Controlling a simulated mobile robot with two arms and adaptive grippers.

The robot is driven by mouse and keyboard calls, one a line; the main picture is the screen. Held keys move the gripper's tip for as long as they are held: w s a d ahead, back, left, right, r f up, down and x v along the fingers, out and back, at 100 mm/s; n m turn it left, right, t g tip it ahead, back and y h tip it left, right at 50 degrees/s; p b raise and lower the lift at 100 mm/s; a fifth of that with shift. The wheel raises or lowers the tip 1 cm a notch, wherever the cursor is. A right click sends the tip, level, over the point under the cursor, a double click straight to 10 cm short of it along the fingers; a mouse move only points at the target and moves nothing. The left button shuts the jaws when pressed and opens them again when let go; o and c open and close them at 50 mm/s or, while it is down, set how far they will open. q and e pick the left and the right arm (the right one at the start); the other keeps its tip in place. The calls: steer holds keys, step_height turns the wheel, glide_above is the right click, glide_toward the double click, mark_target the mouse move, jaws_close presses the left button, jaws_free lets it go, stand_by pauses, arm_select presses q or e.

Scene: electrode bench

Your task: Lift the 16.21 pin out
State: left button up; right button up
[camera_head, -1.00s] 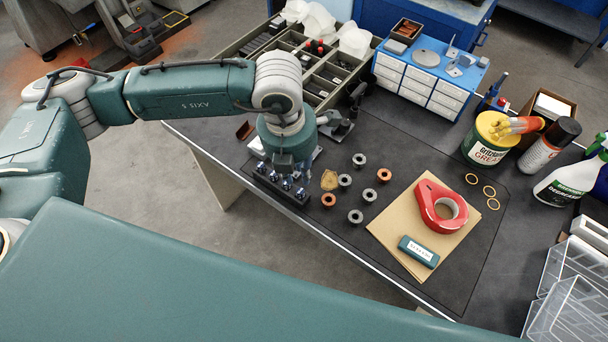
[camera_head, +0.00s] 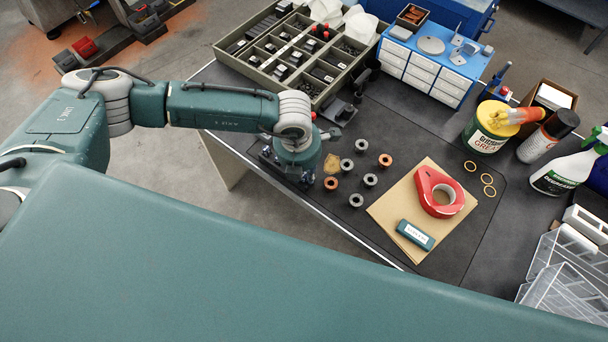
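The dark pin block (camera_head: 306,185) stands near the front-left edge of the bench, mostly hidden under my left arm's wrist. Small shiny pin tops show beside the wrist, but I cannot read a 16.21 mark on any. My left gripper (camera_head: 288,174) points down over the block. Its fingertips are hidden by the wrist, so I cannot tell whether they are open or hold a pin. My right gripper is not in view.
Several grey and orange rings (camera_head: 370,180) lie right of the block, near a tan scrap (camera_head: 332,164). A red tape dispenser (camera_head: 428,185) lies on brown card (camera_head: 385,215). Behind stand a compartment tray (camera_head: 232,50) and a blue drawer unit (camera_head: 478,68).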

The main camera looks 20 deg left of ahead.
mark_target(304, 174)
arm_select(q)
jaws_close()
steer(key=shift+r, duration=0.15)
step_height(304, 174, up, 20)
steer(key=b, duration=0.4)
steer(key=shift+b, duration=0.35)
